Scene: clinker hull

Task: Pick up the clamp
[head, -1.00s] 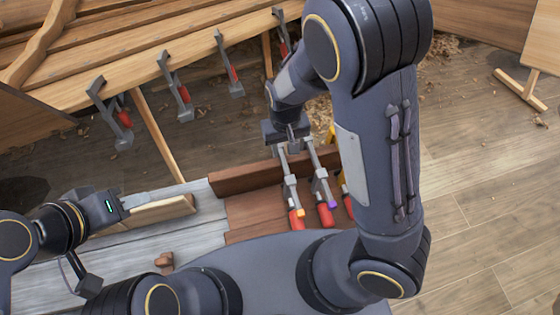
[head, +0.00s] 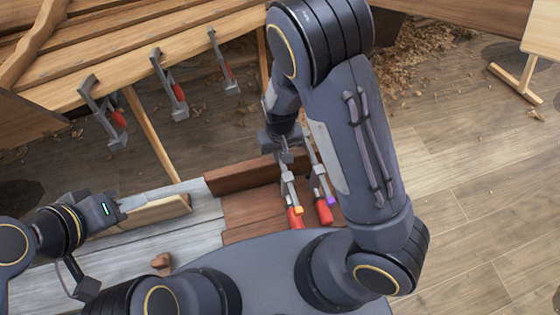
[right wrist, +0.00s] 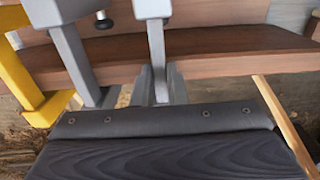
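Two grey clamps with red handles stand at the brown board. The orange-tipped clamp (head: 288,188) is left of the purple-tipped clamp (head: 317,165). My right gripper (head: 285,151) is at the upper end of the orange-tipped clamp. In the right wrist view its fingers (right wrist: 159,86) are on either side of a grey clamp bar (right wrist: 156,50); whether they press on it is unclear. Another grey bar (right wrist: 75,55) is to their left. My left gripper (head: 135,201) is over the grey bench by a pale wooden piece (head: 155,212); its finger gap is not clear.
The brown board (head: 245,176) rises behind the red-brown planks (head: 250,213). Several clamps hang on the hull's edge, one at the far left (head: 105,115). A yellow clamp (right wrist: 25,70) is left of the grey ones. A brown lump (head: 161,261) lies on the grey bench (head: 190,240).

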